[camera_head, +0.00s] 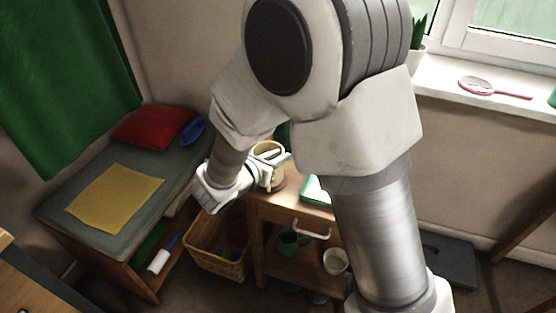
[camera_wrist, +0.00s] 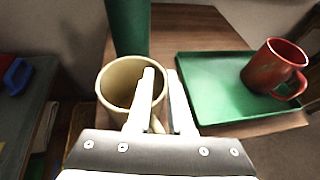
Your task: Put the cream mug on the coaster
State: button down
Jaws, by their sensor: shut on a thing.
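The cream mug (camera_wrist: 115,105) stands upright at the left end of the small wooden table in the wrist view. It also shows in the head view (camera_head: 266,148), partly behind my gripper (camera_head: 276,164). My gripper (camera_wrist: 161,75) is shut on the mug at its near right side, where the handle appears between the fingers. The fingers hide part of the mug. I cannot tell whether its base touches the table. I cannot make out a coaster in either view.
A green tray (camera_wrist: 212,112) with a dark red mug (camera_wrist: 273,66) on it lies to the right. A tall green cylinder (camera_wrist: 128,28) stands right behind the cream mug. A bench (camera_head: 60,205) with a yellow cloth and a wicker basket (camera_head: 213,255) are left of the table (camera_head: 265,212).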

jog(key=shift+r, duration=0.1)
jog(key=shift+f, duration=0.25)
jog(key=c, duration=0.8)
grip_release()
jog(key=shift+r, duration=0.1)
